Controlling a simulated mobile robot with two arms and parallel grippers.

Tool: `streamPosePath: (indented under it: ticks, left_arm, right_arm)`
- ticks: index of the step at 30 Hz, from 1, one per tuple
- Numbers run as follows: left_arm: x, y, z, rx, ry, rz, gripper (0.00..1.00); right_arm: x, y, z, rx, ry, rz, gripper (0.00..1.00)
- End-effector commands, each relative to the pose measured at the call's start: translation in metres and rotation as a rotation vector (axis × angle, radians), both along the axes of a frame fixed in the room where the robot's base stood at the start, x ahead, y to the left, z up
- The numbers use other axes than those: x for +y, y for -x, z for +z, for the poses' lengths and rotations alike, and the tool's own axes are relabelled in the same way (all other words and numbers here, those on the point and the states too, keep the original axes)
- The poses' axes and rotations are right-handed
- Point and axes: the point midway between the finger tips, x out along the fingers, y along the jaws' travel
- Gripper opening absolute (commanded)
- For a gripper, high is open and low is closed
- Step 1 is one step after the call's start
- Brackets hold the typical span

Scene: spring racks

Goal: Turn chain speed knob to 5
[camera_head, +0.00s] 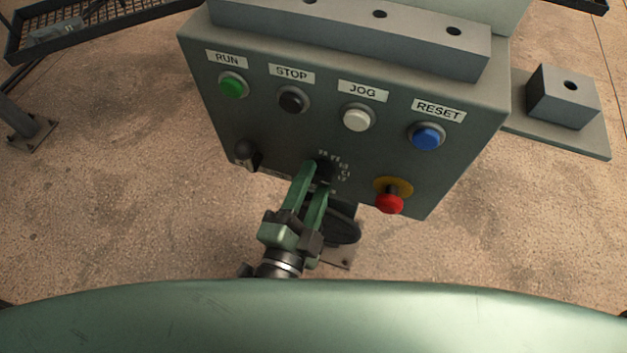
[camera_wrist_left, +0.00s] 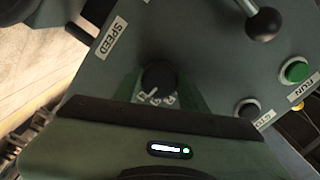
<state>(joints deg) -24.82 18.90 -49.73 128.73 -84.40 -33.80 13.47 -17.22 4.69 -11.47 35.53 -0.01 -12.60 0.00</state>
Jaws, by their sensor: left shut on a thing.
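The chain speed knob (camera_head: 325,167) is a black round knob low on the middle of the grey-green control panel (camera_head: 300,130), with small white scale marks around it. It also shows in the left wrist view (camera_wrist_left: 158,76), with a white pointer line on it; I cannot read which number it points to. A SPEED label (camera_wrist_left: 111,38) is beside it there. My left gripper (camera_head: 317,173) has its green fingers on both sides of the knob and is shut on it. The fingers hide part of the knob and scale. My right gripper is not in view.
The green RUN button (camera_head: 233,85), black STOP (camera_head: 293,99), white JOG (camera_head: 358,117) and blue RESET (camera_head: 427,136) sit above. A red emergency button (camera_head: 389,202) is right of the knob, and a black ball lever (camera_head: 246,152) is left.

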Motion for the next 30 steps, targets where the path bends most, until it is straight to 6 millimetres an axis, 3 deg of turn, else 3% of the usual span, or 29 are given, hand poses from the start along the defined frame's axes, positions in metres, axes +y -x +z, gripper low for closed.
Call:
streamPosePath:
  ticks: [15,30]
  left_arm:
    - [0.000,0.000,0.003,-0.127,-0.383,-0.001,0.02]
    - [0.000,0.000,0.002,-0.165,-0.498,-0.002,0.02]
  right_arm:
    - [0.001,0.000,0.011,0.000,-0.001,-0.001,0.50]
    - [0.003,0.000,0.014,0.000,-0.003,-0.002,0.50]
